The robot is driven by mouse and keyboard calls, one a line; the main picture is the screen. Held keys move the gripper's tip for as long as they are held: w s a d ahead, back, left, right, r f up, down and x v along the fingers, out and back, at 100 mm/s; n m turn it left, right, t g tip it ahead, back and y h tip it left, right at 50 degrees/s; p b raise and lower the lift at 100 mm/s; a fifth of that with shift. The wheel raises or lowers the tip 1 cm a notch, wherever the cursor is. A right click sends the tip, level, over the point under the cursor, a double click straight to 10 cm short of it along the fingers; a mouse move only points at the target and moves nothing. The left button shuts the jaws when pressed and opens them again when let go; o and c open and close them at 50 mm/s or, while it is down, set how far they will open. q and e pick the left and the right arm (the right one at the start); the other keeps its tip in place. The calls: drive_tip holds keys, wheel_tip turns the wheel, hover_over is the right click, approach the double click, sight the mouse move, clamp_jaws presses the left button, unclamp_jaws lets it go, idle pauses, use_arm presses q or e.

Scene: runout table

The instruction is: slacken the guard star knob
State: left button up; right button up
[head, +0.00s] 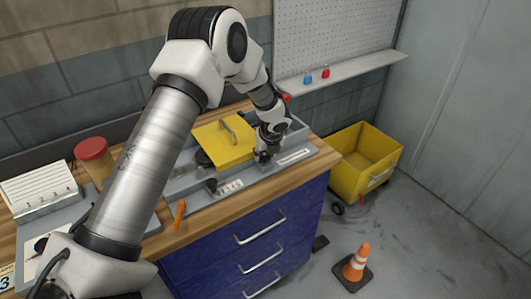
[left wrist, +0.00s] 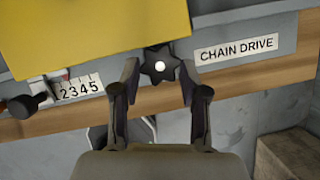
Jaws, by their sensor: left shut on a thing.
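The guard star knob (left wrist: 160,66) is black with a pale centre and shows in the left wrist view at the edge of the yellow guard (left wrist: 95,30). My left gripper (left wrist: 157,80) has a finger on each side of the knob and is shut on it. In the head view my left gripper (head: 265,155) is at the right side of the yellow guard (head: 222,142), and it hides the knob there. My right gripper is not in view.
A "CHAIN DRIVE" label (left wrist: 237,48) is right of the knob. A black knob (head: 211,186) and an orange-handled tool (head: 179,213) are near the bench's front. A yellow cart (head: 372,150) and a traffic cone (head: 356,263) stand on the floor to the right.

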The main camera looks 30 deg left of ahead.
use_arm(q)
drive_tip(key=shift+n, duration=0.3)
drive_tip(key=n, duration=0.1)
drive_tip(key=n+g+p, duration=0.1)
drive_tip(key=n, duration=0.1)
drive_tip(key=shift+w+d+f+y, duration=0.1)
drive_tip(key=shift+w+y, duration=0.05)
drive_tip(key=shift+y, duration=0.15)
drive_tip(key=shift+w+n+g, duration=0.15)
drive_tip(key=shift+n+g, duration=0.75)
drive_tip(key=shift+n, duration=1)
drive_tip(key=shift+f, duration=0.1)
drive_tip(key=o, duration=1.1)
drive_tip(key=shift+o, duration=0.2)
drive_tip(key=shift+w, duration=0.1)
